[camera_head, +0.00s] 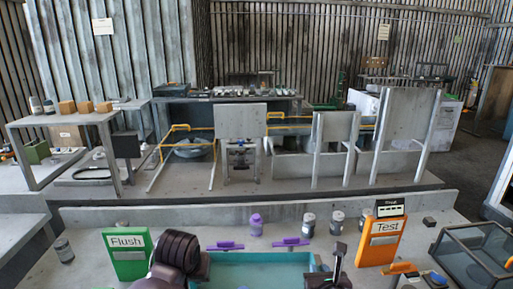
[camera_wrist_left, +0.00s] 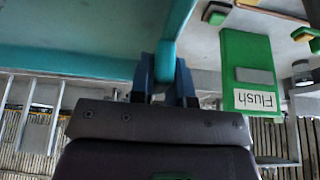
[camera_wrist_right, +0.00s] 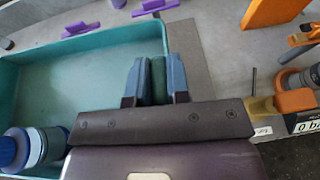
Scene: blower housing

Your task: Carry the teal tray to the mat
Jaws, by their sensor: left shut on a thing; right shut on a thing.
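The teal tray (camera_head: 255,272) is at the bottom middle of the head view, partly cut off by the frame edge. In the left wrist view my left gripper (camera_wrist_left: 164,72) is shut on the tray's teal rim (camera_wrist_left: 178,28). In the right wrist view my right gripper (camera_wrist_right: 156,68) is shut on the opposite side of the tray (camera_wrist_right: 110,70). A blue and grey cylindrical thing (camera_wrist_right: 40,146) shows at the tray's near left corner there. A darker flat patch (camera_wrist_right: 190,62) lies beside the tray; I cannot tell whether it is the mat.
A green Flush panel (camera_head: 128,254) stands left and an orange Test panel (camera_head: 380,240) right. Purple handles (camera_head: 290,242) and several bottles, one purple (camera_head: 256,224), line the back. A dark-framed clear box (camera_head: 475,250) is at far right.

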